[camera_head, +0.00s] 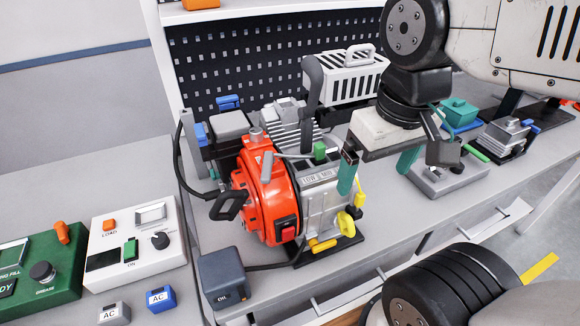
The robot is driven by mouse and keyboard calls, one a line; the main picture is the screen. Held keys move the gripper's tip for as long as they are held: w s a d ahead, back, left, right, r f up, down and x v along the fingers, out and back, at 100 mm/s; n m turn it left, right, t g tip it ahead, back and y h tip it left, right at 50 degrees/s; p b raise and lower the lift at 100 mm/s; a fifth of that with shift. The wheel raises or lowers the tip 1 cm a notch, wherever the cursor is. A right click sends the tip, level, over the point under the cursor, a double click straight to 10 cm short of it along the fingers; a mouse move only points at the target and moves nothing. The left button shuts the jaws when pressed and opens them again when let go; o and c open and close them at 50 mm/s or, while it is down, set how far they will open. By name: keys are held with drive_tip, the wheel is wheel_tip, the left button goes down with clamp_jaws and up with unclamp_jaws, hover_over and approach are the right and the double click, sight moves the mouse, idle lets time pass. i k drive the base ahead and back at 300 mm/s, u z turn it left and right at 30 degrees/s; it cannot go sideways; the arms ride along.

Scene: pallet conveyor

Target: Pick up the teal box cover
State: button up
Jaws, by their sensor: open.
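A small teal box cover (459,109) with a raised grip on top is at the right of the bench. It sits on a blue part. My gripper (378,170) is to the left of the cover and nearer the camera, above the bench beside the engine. It points down, with its teal-tipped fingers spread apart and nothing seen between them. The gripper is apart from the cover. Part of the cover's left side is close to the gripper's outline, and its lower part is partly hidden.
A red and grey engine (268,190) stands directly left of my gripper. A grey plate with a knob (446,178) lies in front of the cover, and a grey device (504,136) is to its right. A perforated dark panel (240,65) closes the back.

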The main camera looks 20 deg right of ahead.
sight(459, 114)
drive_tip(key=u, duration=0.05)
drive_tip(key=k, duration=0.5)
drive_tip(key=z, duration=3.1)
drive_tip(key=i, duration=2.3)
drive_tip(key=u, duration=3.05)
drive_tip(key=i, duration=0.2)
